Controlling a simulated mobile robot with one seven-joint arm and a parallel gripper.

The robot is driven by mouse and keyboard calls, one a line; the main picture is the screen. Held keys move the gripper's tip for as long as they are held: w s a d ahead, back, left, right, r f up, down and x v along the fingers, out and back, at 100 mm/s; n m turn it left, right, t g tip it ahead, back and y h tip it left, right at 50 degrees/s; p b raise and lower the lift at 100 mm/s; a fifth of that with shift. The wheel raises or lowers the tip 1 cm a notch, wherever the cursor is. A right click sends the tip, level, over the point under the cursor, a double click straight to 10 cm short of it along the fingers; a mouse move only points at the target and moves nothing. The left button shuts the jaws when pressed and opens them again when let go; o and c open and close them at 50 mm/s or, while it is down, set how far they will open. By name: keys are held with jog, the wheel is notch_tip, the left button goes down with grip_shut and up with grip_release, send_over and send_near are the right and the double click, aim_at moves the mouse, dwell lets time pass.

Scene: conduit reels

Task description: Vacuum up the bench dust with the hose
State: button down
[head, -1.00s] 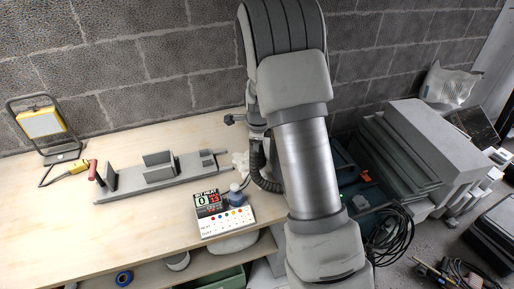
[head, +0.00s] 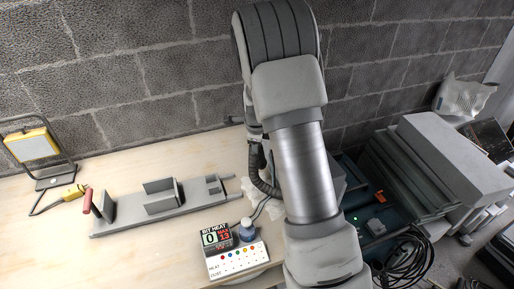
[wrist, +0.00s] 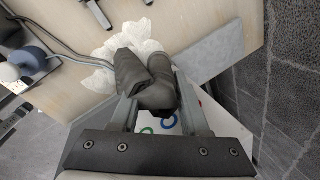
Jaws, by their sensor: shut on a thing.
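My gripper (wrist: 160,115) is shut on a dark, bent hose end (wrist: 145,78) in the wrist view. The hose end lies between the fingers, over the right part of the bench. In the head view my arm hides the gripper, and a black ribbed hose (head: 262,172) hangs beside the arm. The pale wooden bench (head: 150,250) fills the lower left. I cannot clearly make out dust on it. A teal box with a green light (head: 372,222) stands right of the arm; whether the hose joins it is hidden.
A grey fixture with upright plates (head: 160,212) and a red-handled tool (head: 88,200) lie on the bench. White crumpled cloth (wrist: 88,76) lies near the hose end. Grey slabs (head: 455,160) stand right.

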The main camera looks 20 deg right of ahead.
aim_at(257, 162)
jog(key=shift+f+b, duration=1.75)
jog(key=shift+f, duration=1.05)
jog(key=shift+a, duration=0.1)
jog(key=shift+s+a, duration=0.15)
jog(key=shift+a, duration=2.35)
notch_tip(257, 162, up, 6)
jog(key=p, duration=0.4)
jog(key=shift+p, duration=0.3)
